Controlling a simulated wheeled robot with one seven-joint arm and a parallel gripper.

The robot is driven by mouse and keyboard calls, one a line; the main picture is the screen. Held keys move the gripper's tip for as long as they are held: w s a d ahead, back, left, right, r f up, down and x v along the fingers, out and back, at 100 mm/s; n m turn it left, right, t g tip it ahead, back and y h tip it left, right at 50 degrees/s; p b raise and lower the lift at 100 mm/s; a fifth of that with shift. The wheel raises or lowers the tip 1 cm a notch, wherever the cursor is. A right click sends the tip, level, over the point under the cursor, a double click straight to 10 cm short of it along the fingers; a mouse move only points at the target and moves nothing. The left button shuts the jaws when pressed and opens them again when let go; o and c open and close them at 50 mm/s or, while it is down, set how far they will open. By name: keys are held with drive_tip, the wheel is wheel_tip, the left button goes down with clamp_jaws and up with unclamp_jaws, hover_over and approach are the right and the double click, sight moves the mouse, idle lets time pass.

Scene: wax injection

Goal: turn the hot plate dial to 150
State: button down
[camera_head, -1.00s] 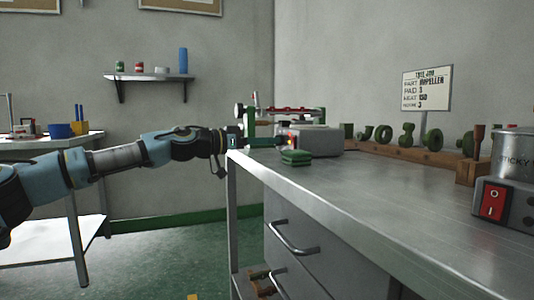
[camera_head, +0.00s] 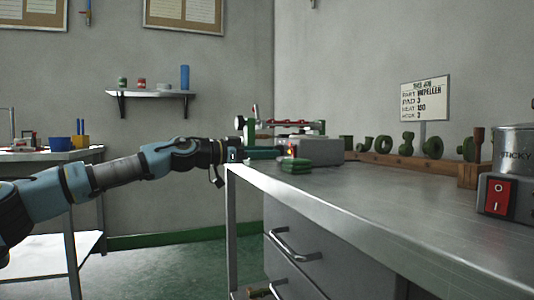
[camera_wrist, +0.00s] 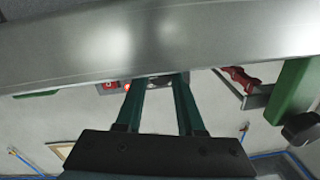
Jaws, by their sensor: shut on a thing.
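The hot plate (camera_head: 318,145) is a grey box at the far left end of the metal bench. My gripper (camera_head: 283,154) reaches it from the left, with its fingertips at the side that carries the controls. In the wrist view, the two green fingers of my gripper (camera_wrist: 157,80) are shut on the dial (camera_wrist: 158,83) at the panel's edge. The fingers and the box hide most of the dial. Its pointer and numbers cannot be read. A red switch (camera_wrist: 109,86) sits beside the dial on the same panel.
A stack of green pads (camera_head: 296,165) lies just in front of the hot plate. A green-framed press with a red handle (camera_head: 290,123) stands behind it. Green parts on a wooden rack (camera_head: 400,159) line the wall. A sign (camera_head: 425,98) reads heat 150. The bench's middle is clear.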

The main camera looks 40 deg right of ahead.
drive_tip(key=c, duration=0.5)
unclamp_jaws()
drive_tip(key=shift+a, duration=0.1)
drive_tip(key=p+v, duration=0.1)
drive_tip(key=v, duration=0.9)
drive_tip(key=shift+w+a, duration=0.1)
drive_tip(key=shift+a, duration=0.15)
